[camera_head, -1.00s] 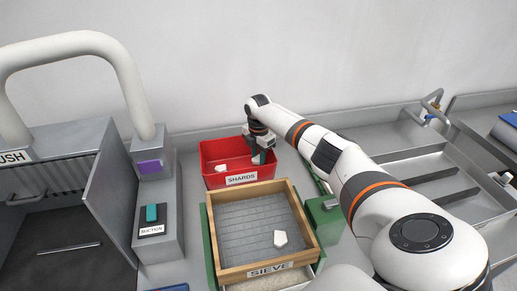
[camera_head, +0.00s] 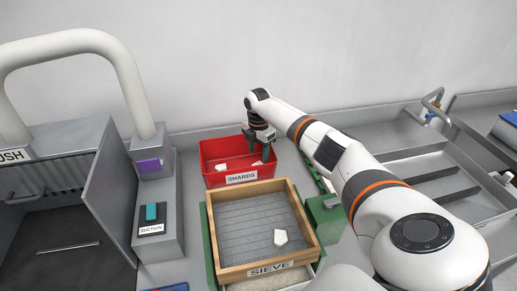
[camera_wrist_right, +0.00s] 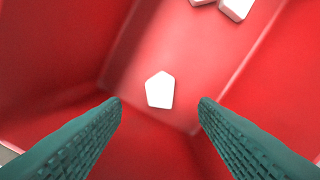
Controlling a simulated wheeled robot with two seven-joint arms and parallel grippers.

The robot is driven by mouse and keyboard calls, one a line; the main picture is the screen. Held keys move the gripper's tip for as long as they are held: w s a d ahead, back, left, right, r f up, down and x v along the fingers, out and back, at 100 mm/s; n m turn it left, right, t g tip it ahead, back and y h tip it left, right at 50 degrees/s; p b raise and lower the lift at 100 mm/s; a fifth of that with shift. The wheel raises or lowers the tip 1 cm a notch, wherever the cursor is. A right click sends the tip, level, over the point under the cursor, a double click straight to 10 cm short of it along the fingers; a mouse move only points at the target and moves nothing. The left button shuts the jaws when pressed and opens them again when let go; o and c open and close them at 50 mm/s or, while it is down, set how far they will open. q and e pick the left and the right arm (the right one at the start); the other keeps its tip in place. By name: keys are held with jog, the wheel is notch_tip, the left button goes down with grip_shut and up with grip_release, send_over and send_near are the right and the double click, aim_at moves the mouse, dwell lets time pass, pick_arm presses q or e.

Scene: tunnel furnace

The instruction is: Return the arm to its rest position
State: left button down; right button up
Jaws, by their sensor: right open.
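My right arm (camera_head: 345,170) reaches from the lower right to the red bin marked SHARDS (camera_head: 207,168). My right gripper (camera_head: 258,158) is at the bin, fingers pointing down, open and empty. In the right wrist view the two green fingertips (camera_wrist_right: 160,100) are spread wide. A white shard (camera_wrist_right: 160,90) lies on the bin floor between and beyond them, apart from both. Other white pieces (camera_wrist_right: 236,8) lie at the top of that view. My left gripper is not in view.
A wooden sieve (camera_head: 228,271) with one white shard (camera_head: 280,237) stands in front of the bin. A green box (camera_head: 325,215) is beside it. A suction button box (camera_head: 152,213) and an open-doored metal cabinet (camera_head: 110,190) stand left. Metal trays (camera_head: 440,175) lie right.

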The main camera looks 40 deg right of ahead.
notch_tip(320, 180, up, 10)
jog(key=b, duration=0.1)
